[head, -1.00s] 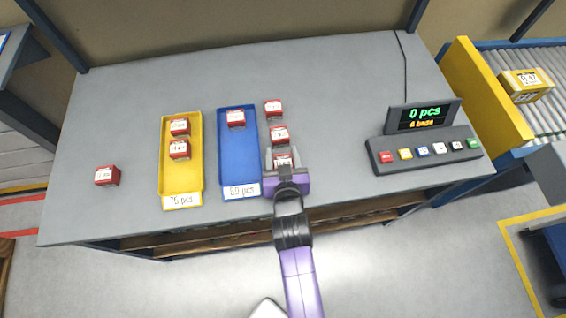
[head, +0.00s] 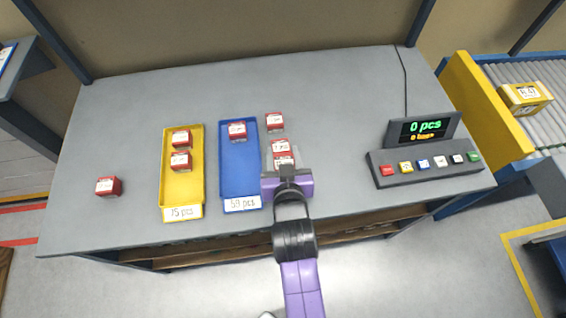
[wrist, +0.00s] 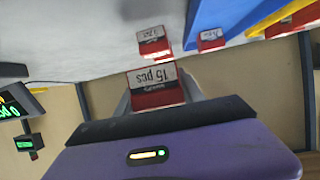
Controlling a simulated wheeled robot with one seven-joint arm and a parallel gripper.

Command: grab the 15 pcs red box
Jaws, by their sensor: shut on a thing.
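A red box (wrist: 157,97) with a white label reading "15 pcs" sits between my gripper's fingers in the wrist view, with the label upside down. In the head view the same red box (head: 284,161) shows just beyond the purple gripper body, partly hidden by it. My gripper (head: 283,158) is shut on this box at the right of the blue tray. I cannot tell clearly whether the box is off the table. Another red box (head: 281,146) stands right behind it, and a third red box (head: 275,121) stands farther back.
A blue tray (head: 240,185) holds one red box. A yellow tray (head: 182,195) to its left holds two. A lone red box (head: 108,186) lies at the table's left. A button console (head: 425,165) stands right, its display reading "0 pcs". The table between gripper and console is clear.

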